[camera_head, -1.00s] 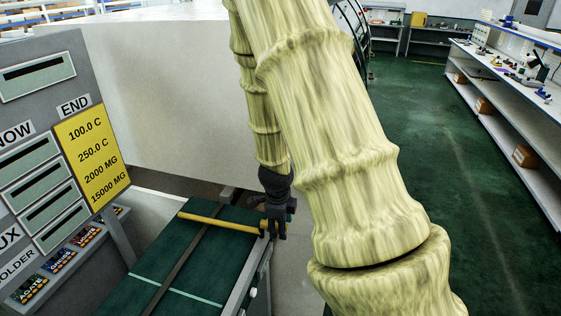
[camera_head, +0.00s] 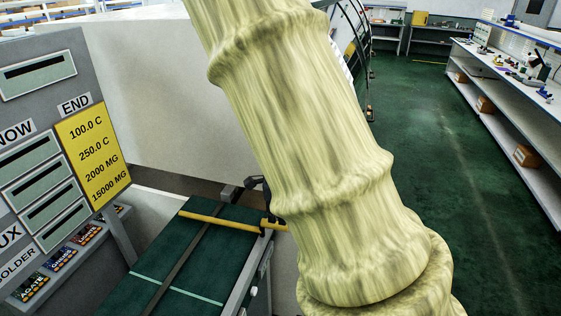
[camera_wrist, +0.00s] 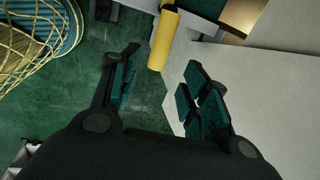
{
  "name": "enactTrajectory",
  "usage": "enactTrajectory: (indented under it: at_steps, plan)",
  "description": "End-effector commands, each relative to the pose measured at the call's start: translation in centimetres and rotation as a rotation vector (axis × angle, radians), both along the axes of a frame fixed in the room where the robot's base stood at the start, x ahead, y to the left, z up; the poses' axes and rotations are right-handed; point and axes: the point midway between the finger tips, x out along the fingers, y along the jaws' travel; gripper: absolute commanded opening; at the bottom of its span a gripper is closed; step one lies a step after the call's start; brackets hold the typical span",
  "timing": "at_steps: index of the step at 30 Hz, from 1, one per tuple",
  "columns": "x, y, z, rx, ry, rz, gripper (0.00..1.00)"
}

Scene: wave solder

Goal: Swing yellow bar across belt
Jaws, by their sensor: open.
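The yellow bar (camera_head: 220,221) lies across the dark green belt (camera_head: 185,270) in the head view, and its right end sticks out past the belt's side rail. In the wrist view the end of the yellow bar (camera_wrist: 163,40) points down toward the space between the fingers. My gripper (camera_wrist: 162,82) is open there, with one finger on each side of that space and nothing between the pads. The bar's end lies just beyond the fingertips, apart from them. In the head view my arm hides most of the gripper.
A grey control panel (camera_head: 30,120) with a yellow display stands left of the belt, and a large white machine body (camera_head: 160,90) is behind it. A long white shelf bench (camera_head: 510,120) runs along the right. Green floor (camera_head: 430,150) between is clear. A yellow mesh object (camera_wrist: 30,40) is left in the wrist view.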

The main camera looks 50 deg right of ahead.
Motion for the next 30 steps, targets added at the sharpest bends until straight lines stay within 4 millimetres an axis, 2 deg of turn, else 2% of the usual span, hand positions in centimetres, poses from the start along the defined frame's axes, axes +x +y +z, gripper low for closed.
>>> enactTrajectory:
  at_steps: [6,12,30]
  plan:
    - [-0.2,0.4,2.5,-0.002,-0.001,0.002,0.46]
    - [-0.3,0.7,4.0,-0.002,-0.001,0.0,0.46]
    - [-0.4,0.8,4.5,0.0,0.001,0.0,0.46]
